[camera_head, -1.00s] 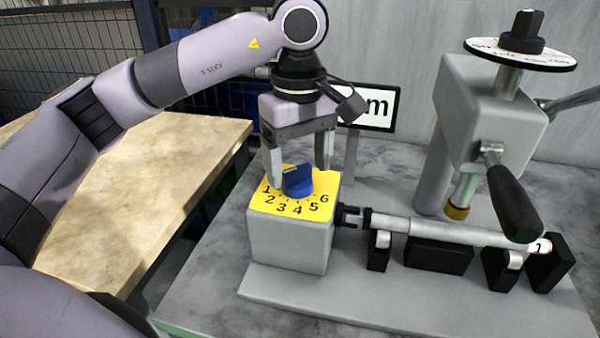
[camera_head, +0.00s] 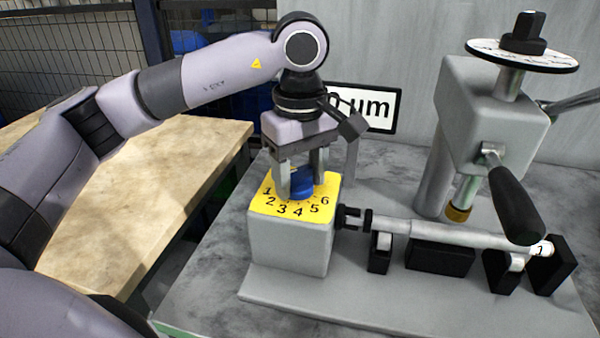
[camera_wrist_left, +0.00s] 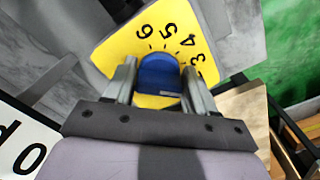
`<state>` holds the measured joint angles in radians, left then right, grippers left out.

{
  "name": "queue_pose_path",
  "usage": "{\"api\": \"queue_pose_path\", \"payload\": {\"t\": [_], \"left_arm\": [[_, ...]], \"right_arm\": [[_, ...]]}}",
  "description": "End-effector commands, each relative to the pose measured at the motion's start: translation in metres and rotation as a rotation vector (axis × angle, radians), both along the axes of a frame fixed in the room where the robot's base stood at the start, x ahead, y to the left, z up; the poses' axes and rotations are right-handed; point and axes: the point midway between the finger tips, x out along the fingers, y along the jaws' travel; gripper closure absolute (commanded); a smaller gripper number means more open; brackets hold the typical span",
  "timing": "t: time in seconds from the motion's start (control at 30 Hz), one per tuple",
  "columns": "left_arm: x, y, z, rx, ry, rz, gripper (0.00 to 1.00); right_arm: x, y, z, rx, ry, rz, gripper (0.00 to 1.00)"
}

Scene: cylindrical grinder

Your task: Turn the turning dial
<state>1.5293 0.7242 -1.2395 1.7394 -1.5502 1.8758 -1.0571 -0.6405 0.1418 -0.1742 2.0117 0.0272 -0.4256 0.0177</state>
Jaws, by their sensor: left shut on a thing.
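The blue turning dial (camera_head: 302,187) sits on the yellow numbered plate (camera_head: 262,206) on top of a grey box (camera_head: 290,247). My left gripper (camera_head: 302,184) points down from above, with its two fingers shut on the dial from opposite sides. In the left wrist view the dial (camera_wrist_left: 159,75) lies between the two fingers (camera_wrist_left: 160,88), and the numbers 3 to 6 show on the plate (camera_wrist_left: 125,48). The fingers partly cover the dial in the head view. My right gripper is not in view.
A metal shaft (camera_head: 450,232) runs right from the box on black supports. A grinder column with a black handle (camera_head: 515,205) and round disc (camera_head: 520,55) stands at the right. A wooden table (camera_head: 120,210) is at left.

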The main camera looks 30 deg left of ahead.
Motion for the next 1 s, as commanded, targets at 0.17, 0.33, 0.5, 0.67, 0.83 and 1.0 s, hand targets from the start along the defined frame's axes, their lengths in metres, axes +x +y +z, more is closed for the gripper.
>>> {"api": "queue_pose_path", "payload": {"t": [0.17, 0.33, 0.5, 0.67, 0.83, 1.0], "left_arm": [[0.0007, -0.0005, 0.0002, -0.002, -0.001, 0.086, 0.75], [0.0015, -0.0007, 0.0002, 0.0, -0.001, 0.219, 0.75], [0.0026, -0.001, 0.0006, -0.002, -0.002, 0.38, 0.75], [0.0035, -0.0007, 0.0006, -0.001, -0.002, 0.533, 0.75], [0.0045, -0.0004, 0.001, -0.001, -0.001, 0.686, 0.75], [0.0053, -0.0003, 0.0013, -0.001, -0.001, 0.816, 0.75]], "right_arm": [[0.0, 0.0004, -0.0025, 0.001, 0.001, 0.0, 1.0], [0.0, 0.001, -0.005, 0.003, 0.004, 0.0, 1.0], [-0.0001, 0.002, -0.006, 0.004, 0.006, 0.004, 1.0], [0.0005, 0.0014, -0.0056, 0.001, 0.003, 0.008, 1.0], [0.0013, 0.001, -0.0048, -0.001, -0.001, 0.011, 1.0], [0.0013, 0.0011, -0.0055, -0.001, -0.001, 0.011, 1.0]]}}
